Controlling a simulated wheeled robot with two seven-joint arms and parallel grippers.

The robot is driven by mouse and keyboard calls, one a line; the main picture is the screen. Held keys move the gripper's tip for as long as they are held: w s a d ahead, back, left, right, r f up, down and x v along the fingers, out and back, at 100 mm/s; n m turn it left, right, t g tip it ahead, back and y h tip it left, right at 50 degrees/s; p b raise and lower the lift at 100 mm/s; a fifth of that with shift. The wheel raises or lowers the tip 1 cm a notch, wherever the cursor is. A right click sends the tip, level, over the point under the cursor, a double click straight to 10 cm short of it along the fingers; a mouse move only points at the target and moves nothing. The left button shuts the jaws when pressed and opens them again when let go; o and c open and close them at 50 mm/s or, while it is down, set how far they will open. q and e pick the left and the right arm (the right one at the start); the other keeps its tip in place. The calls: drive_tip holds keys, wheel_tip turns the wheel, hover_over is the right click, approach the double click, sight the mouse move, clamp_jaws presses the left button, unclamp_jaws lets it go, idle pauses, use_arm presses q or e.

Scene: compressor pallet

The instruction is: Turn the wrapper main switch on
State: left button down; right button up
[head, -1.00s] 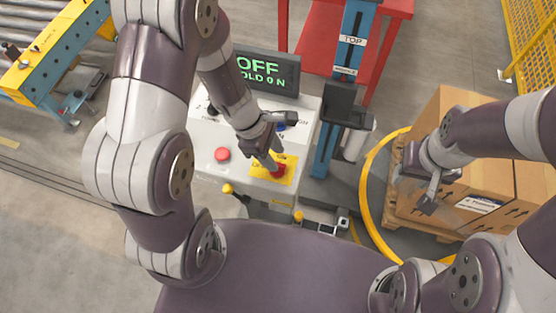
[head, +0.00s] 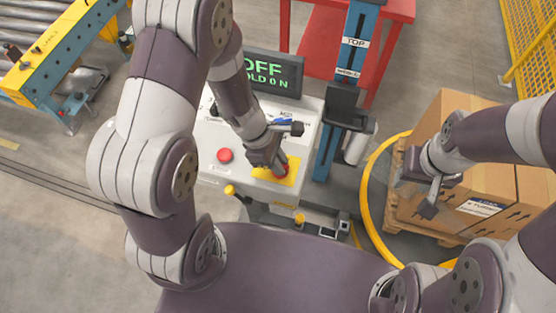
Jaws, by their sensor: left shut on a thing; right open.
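The wrapper control panel (head: 215,175) is a pale box with a dark display (head: 285,72) behind it, partly hidden by my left arm; green text on it reads "OFF" and "OLD 0 N". The main switch is a red knob (head: 283,170) on a yellow plate (head: 262,174) at the panel's right side. My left gripper (head: 280,165) is down on the red knob and shut on it, hiding part of it. A separate red button (head: 225,155) sits to the left on the panel. My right gripper (head: 430,205) is open and empty, in front of the cartons.
Brown cartons (head: 450,112) stand on a wooden pallet (head: 392,212) at the right, inside a yellow ring (head: 367,215). A blue mast (head: 330,145) rises beside the panel. A red table (head: 320,35) stands behind, a roller conveyor (head: 50,55) at the back left.

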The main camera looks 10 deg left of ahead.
use_arm(q)
drive_tip(key=m+p, duration=0.1)
drive_tip(key=m, duration=0.1)
drive_tip(key=m+g+p, duration=0.1)
drive_tip(key=m, duration=0.1)
drive_tip(key=shift+g+y+p, duration=0.3)
drive_tip(key=shift+p, duration=0.1)
drive_tip(key=m+g+y+p, duration=0.1)
drive_tip(key=m, duration=0.4)
drive_tip(key=shift+d+f+p, duration=0.1)
drive_tip(key=shift+p, duration=0.2)
drive_tip(key=m, duration=0.2)
drive_tip(key=m+g+y, duration=0.1)
drive_tip(key=m, duration=0.1)
drive_tip(key=shift+w+f+g+p, duration=0.1)
drive_tip(key=shift+g+p, duration=0.2)
drive_tip(key=shift+d+m+y, duration=0.15)
drive_tip(key=shift+m+y, duration=0.85)
drive_tip(key=shift+m, duration=1.4)
